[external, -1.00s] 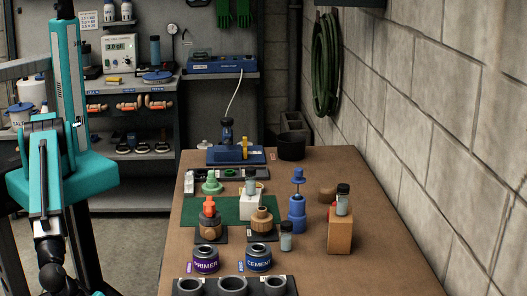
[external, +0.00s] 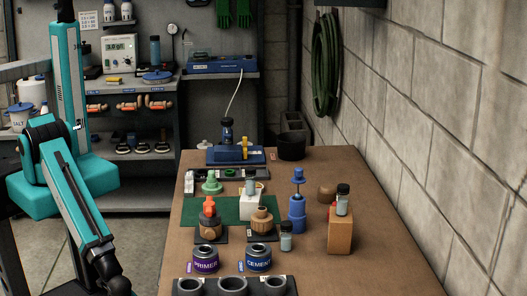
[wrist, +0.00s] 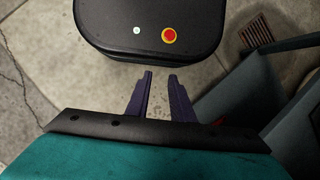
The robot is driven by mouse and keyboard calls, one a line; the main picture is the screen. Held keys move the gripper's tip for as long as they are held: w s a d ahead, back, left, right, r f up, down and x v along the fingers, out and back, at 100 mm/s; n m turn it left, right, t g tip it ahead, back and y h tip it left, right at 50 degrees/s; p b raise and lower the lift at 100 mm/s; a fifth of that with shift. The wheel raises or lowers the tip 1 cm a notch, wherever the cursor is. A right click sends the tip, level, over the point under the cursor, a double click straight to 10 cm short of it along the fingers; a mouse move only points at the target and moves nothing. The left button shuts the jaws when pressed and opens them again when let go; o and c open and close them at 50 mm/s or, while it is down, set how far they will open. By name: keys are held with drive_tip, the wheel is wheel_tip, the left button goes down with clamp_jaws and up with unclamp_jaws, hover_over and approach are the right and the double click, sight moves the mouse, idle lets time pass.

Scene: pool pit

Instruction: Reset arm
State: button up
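My gripper (wrist: 160,75) shows in the wrist view as two dark purple fingers with a gap between them. Nothing sits between the fingers, and the floor shows through the gap. My gripper is out of the external frame.
A brown workbench (external: 390,270) fills the middle and right. It holds a purple primer can (external: 205,259), a blue cement can (external: 258,258), a wooden block (external: 340,231) with a vial and a blue pump (external: 297,205). A block wall (external: 440,120) bounds the right. Grey shelving stands behind.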

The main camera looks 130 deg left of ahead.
drive_tip(key=shift+g+h, duration=0.7)
drive_tip(key=s, duration=0.2)
drive_tip(key=s+f, duration=0.1)
drive_tip(key=s, duration=0.2)
drive_tip(key=shift+s+d+f, duration=0.1)
drive_tip(key=shift+s+f, duration=0.05)
idle(0.3)
